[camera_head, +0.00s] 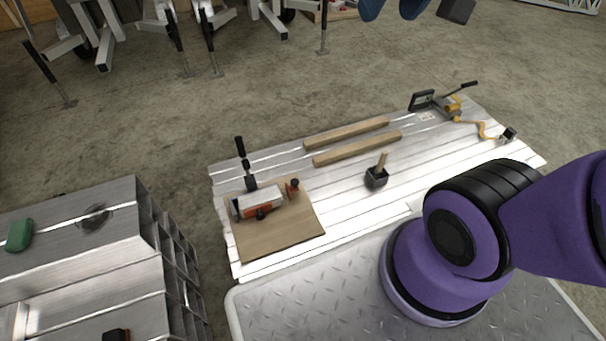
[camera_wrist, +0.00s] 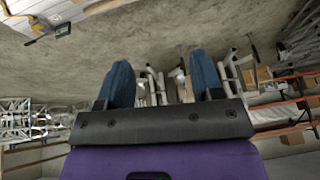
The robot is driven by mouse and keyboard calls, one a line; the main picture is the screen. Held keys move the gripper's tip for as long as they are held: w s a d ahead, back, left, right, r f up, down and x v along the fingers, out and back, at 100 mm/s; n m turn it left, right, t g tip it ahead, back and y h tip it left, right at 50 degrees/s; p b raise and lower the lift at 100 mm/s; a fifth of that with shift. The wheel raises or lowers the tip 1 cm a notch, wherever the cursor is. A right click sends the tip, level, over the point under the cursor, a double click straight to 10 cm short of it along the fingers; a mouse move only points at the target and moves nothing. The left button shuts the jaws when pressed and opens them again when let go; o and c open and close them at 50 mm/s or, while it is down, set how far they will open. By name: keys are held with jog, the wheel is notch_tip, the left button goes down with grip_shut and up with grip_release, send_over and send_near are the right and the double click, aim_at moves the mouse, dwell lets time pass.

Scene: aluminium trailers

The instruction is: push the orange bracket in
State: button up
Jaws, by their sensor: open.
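A small device with orange parts (camera_head: 262,212), a silvery block and a black upright handle lies on a wooden board (camera_head: 282,236). An orange piece with a dark knob (camera_head: 293,188) stands at its right end. I cannot tell which orange part is the bracket, or how far in it sits. My gripper (camera_wrist: 161,78) shows in the wrist view with two blue fingers wide apart and nothing between them. Its blue fingers also show at the top edge of the head view (camera_head: 392,8), far from the device and cut off by the frame.
The board lies on a slatted aluminium bed (camera_head: 345,195). Two wooden bars (camera_head: 347,133), a black mallet (camera_head: 376,179) and a yellow tool (camera_head: 452,106) lie there too. An aluminium box (camera_head: 85,260) at the left carries a green object (camera_head: 20,235). Trailer frames stand behind.

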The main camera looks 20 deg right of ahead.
jog(key=w+f+m, duration=0.1)
jog(key=w+f, duration=0.2)
jog(key=w, duration=0.5)
jog(key=m+g, duration=0.5)
jog(key=m, duration=0.2)
send_over(295, 181)
notch_tip(295, 181, down, 56)
jog(key=shift+h, duration=0.3)
notch_tip(295, 181, down, 11)
jog(key=shift+a+f, duration=0.1)
jog(key=shift+f, duration=0.05)
jog(key=shift+c, duration=0.4)
